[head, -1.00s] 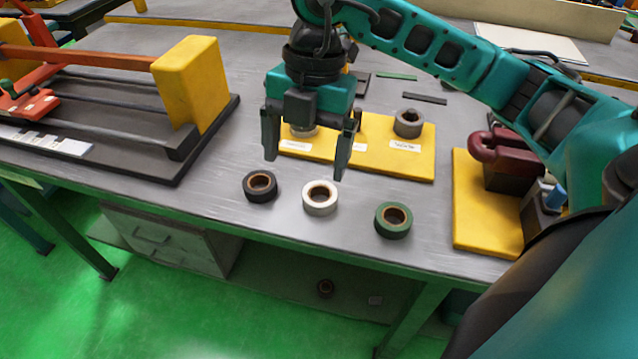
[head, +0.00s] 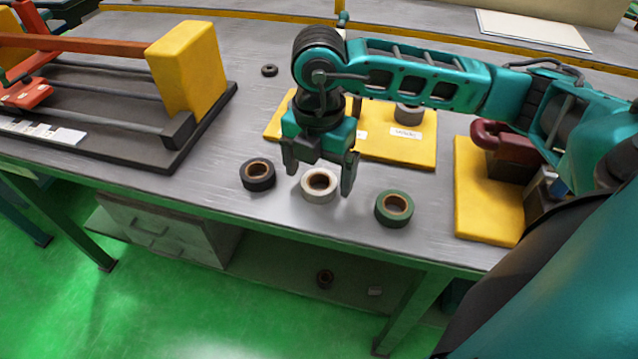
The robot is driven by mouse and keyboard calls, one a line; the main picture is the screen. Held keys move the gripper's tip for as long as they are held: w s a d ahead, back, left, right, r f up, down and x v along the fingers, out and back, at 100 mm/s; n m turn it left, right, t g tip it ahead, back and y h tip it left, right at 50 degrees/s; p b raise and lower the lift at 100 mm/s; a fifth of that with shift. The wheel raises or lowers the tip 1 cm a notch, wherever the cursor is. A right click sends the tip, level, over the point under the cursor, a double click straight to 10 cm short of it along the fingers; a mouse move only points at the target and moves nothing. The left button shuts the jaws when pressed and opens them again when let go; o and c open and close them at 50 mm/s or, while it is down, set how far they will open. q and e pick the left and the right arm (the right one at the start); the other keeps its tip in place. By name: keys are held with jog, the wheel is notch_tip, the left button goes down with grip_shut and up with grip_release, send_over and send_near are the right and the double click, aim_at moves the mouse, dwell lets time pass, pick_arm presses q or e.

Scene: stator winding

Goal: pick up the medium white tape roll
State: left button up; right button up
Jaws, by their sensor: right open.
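The white tape roll (head: 319,197) lies flat on the grey table near its front edge, between a black tape roll (head: 258,175) on its left and a green tape roll (head: 394,209) on its right. My right gripper (head: 319,184) is open, pointing down, with one finger to the left of the white roll and the other to its right. It looks to be above or just behind the roll; I cannot tell the exact height. It holds nothing. My left gripper is not in view.
A yellow board (head: 385,151) with a grey ring (head: 409,114) and labels lies behind the gripper. A second yellow board (head: 485,200) with a dark red clamp (head: 496,136) is on the right. A fixture with a yellow block (head: 188,75) stands on the left.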

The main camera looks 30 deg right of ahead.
jog(key=shift+f, duration=0.7)
jog(key=shift+c, duration=0.2)
jog(key=c, duration=1.1)
